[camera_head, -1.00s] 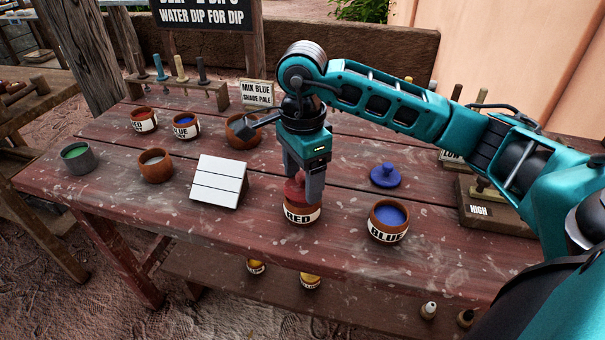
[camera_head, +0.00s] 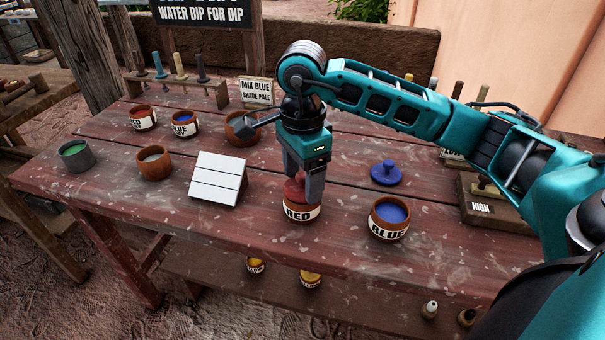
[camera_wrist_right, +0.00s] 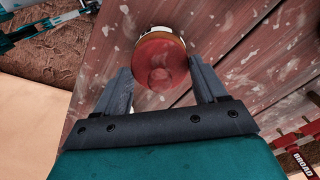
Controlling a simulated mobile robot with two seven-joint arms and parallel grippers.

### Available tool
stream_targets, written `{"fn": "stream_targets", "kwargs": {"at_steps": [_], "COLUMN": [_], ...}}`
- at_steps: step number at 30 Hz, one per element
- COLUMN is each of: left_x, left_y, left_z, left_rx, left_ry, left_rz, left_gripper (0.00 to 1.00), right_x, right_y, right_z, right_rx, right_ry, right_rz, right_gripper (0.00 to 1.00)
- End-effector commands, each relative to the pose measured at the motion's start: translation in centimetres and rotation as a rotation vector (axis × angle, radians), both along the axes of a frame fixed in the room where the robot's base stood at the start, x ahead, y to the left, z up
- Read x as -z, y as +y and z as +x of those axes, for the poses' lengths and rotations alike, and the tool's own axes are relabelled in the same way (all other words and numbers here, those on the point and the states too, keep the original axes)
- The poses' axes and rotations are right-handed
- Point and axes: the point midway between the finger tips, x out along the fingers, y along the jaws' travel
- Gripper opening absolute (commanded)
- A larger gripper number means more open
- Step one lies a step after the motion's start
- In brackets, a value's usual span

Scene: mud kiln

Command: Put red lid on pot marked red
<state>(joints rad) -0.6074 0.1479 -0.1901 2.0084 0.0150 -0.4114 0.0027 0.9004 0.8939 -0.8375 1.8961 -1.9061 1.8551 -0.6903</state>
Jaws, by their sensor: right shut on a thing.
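The pot marked RED (camera_head: 302,212) stands upright near the front edge of the table. The gripper points down and is shut on the lid. In the right wrist view the round lid (camera_wrist_right: 160,62) covers most of the pot, with a strip of the pot's side showing past it. The fingers hide part of the lid's edge, so I cannot tell whether it is fully seated. My left gripper is not in view.
The pot marked BLUE (camera_head: 388,218) stands open to the right, with a blue lid (camera_head: 386,173) lying behind it. A white tile board (camera_head: 218,180) is to the left. Several other pots stand farther left, including a brown bowl (camera_head: 154,163). A wooden block marked HIGH (camera_head: 500,212) is at right.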

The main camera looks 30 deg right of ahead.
Motion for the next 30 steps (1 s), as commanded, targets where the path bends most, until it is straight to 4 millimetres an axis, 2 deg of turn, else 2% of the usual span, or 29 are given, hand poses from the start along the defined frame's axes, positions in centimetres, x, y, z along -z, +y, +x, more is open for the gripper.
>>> {"fn": "stream_targets", "kwargs": {"at_steps": [30], "left_x": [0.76], "left_y": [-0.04], "left_z": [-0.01], "left_rx": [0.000], "left_ry": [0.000], "left_rz": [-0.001], "left_gripper": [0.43], "right_x": [0.57], "right_y": [-0.01], "right_z": [0.02], "right_rx": [0.001], "right_ry": [-0.001], "right_rz": [0.000], "right_gripper": [0.42]}}
